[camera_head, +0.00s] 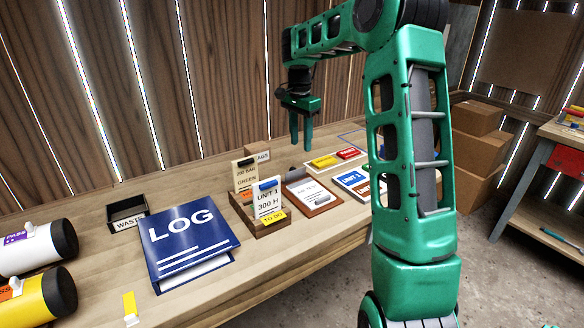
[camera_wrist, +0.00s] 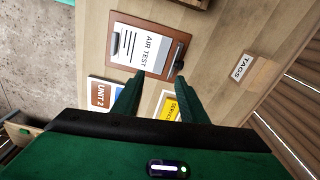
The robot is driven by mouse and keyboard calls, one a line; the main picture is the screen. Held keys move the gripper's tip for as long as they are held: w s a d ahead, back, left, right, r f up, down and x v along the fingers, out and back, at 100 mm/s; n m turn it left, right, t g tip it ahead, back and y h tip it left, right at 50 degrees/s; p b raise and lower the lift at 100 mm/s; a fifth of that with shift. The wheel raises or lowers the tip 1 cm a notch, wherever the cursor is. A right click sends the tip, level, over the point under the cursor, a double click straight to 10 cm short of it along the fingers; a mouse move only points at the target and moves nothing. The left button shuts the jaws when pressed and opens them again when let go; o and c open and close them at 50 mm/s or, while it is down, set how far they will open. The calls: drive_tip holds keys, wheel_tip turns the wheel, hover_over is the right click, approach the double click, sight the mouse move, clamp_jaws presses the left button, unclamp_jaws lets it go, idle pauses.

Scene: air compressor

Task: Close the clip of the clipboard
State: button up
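The brown clipboard (camera_head: 324,208) lies on the workbench with a white sheet on it; it also shows in the wrist view (camera_wrist: 121,19), where the sheet reads "AIR TEST". Its dark clip (camera_head: 295,174) is at the far end in the head view and appears raised off the board. In the wrist view the clip (camera_wrist: 180,55) is a dark bar along the right end. My gripper (camera_head: 301,143) is above the bench near the clip end, fingers pointing down. In the wrist view my gripper (camera_wrist: 160,79) is open and empty, with its fingertips showing beside the clipboard's lower edge.
A wooden card holder (camera_head: 262,228) stands left of the clipboard, with a blue LOG binder (camera_head: 187,245) and a black WASTE tray (camera_head: 127,214) beyond. Unit cards (camera_head: 352,180) and yellow and red tags (camera_head: 325,162) lie to the right. A TAGS block (camera_wrist: 243,68) is nearby.

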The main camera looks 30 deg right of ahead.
drive_tip(key=m, duration=0.2)
approach(293, 168)
drive_tip(key=shift+y, duration=0.3)
drive_tip(key=f, duration=0.8)
drive_tip(key=shift+d+f, duration=0.3)
drive_tip(key=shift+f, duration=0.1)
drive_tip(key=c, duration=0.9)
